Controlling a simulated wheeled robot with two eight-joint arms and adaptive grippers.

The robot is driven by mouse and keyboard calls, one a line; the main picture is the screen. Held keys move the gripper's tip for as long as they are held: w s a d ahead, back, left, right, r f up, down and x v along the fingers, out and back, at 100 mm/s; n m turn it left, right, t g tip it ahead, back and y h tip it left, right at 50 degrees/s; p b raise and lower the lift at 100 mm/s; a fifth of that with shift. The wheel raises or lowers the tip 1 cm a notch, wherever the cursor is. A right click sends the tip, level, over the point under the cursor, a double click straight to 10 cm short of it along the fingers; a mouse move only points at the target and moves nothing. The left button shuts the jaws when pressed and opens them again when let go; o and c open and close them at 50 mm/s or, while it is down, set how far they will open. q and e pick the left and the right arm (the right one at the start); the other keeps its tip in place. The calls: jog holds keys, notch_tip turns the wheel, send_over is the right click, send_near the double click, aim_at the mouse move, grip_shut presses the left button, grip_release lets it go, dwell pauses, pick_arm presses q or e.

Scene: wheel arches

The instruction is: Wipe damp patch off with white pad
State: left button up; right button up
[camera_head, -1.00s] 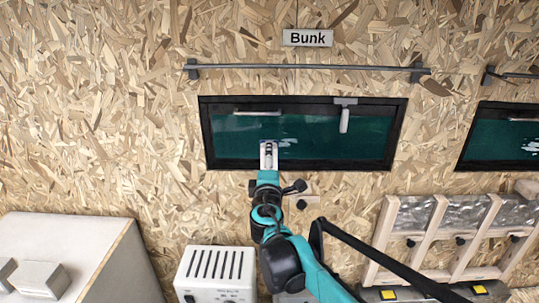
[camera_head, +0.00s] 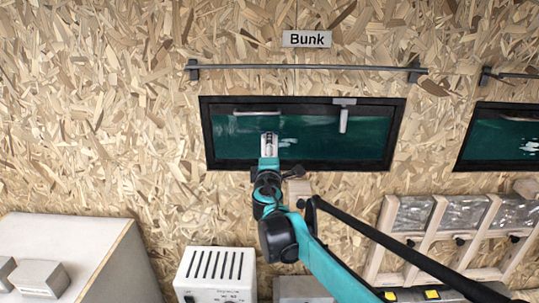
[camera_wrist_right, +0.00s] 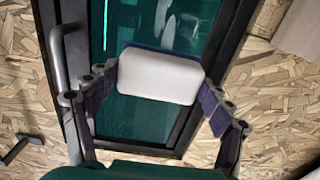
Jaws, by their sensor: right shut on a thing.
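My right gripper (camera_head: 269,143) reaches up from below to the dark green window (camera_head: 340,150) under the Bunk sign. In the right wrist view it is shut on the white pad (camera_wrist_right: 160,75), with a finger on each side. The pad lies in front of the green pane; I cannot tell whether it touches it. The damp patch (camera_head: 288,142) is a small whitish smear just right of the gripper in the head view. Part of it may be hidden behind the gripper. Pale marks also show above the pad in the wrist view. My left gripper is out of view.
A black frame (camera_head: 205,135) surrounds the window. A white handle (camera_head: 344,120) hangs at its upper right. A grey rail (camera_head: 300,67) runs above. A second window (camera_head: 505,135) with a whitish mark is at the right. A white vented box (camera_head: 217,270) stands below.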

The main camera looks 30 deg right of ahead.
dwell(0.5)
jog(key=shift+w+d, duration=0.2)
jog(key=shift+w, duration=0.15)
jog(key=shift+w+d, duration=0.15)
jog(key=shift+w, duration=0.1)
jog(key=shift+s+d, duration=0.6)
jog(key=shift+d, duration=0.3)
jog(key=shift+s+d, duration=0.6)
jog(key=shift+d, duration=0.25)
jog(key=shift+s+d, duration=0.45)
jog(key=shift+d, duration=0.45)
jog(key=shift+s+d, duration=0.45)
jog(key=shift+d, duration=0.4)
jog(key=shift+w+a, duration=0.1)
jog(key=shift+a, duration=0.05)
